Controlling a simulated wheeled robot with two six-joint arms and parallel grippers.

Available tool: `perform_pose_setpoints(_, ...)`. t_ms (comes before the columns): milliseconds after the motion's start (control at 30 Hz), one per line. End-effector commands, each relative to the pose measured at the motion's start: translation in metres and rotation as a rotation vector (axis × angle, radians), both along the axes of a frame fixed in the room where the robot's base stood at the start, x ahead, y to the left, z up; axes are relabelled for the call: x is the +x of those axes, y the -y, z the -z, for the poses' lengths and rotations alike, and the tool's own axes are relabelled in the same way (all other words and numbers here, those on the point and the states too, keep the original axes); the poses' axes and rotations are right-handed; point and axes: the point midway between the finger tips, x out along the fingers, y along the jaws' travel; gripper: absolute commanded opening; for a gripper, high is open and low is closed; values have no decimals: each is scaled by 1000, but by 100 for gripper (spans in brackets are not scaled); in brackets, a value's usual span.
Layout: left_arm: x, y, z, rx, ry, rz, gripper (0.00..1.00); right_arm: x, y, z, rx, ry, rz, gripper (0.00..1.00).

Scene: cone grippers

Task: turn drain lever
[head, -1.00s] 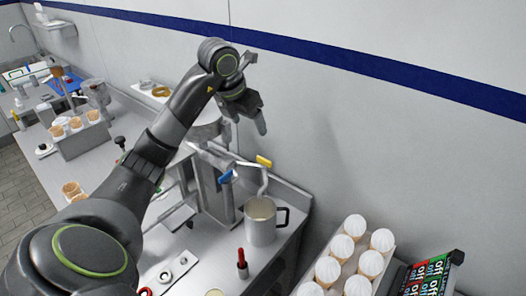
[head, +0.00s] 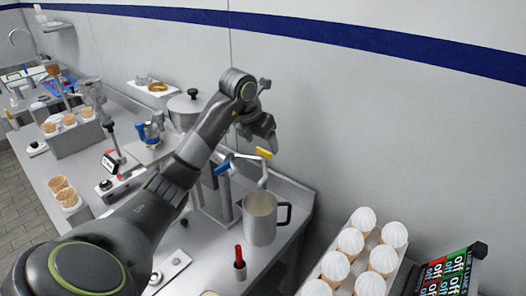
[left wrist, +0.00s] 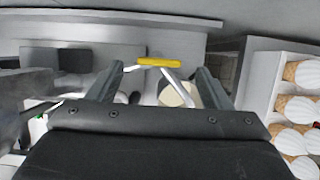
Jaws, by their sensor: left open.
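A bent metal lever with a yellow grip (head: 263,153) stands by the wall, above a metal jug (head: 260,217). A second lever with a blue grip (head: 223,166) is to its left. I cannot tell from the markings which is the drain lever. My left gripper (head: 268,112) is above the yellow grip, open and empty. In the left wrist view, the yellow grip (left wrist: 160,62) lies between the open fingers (left wrist: 160,70), apart from both. The metal stand under the levers is partly hidden by my left arm. My right gripper is out of view.
The jug stands close under the levers. A red-handled tool (head: 239,260) is in front of it. A rack of white-topped cones (head: 365,220) and an "off" sign panel (head: 447,270) are at right. The wall is close behind the gripper.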

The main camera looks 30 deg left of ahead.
Motion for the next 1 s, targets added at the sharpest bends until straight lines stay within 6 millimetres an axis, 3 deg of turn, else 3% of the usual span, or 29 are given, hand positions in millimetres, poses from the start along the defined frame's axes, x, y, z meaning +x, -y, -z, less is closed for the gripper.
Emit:
perform_pose_setpoints(233, 11, 1, 25, 0, -1, -1, 73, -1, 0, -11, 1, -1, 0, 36)
perform_pose_setpoints(600, 13, 1, 30, 1, 1, 0, 71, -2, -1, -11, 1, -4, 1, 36)
perform_pose_setpoints(933, 13, 1, 30, 1, 1, 0, 28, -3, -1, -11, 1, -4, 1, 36)
perform_pose_setpoints(1000, 13, 1, 30, 1, 1, 1, 28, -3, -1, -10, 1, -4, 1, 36)
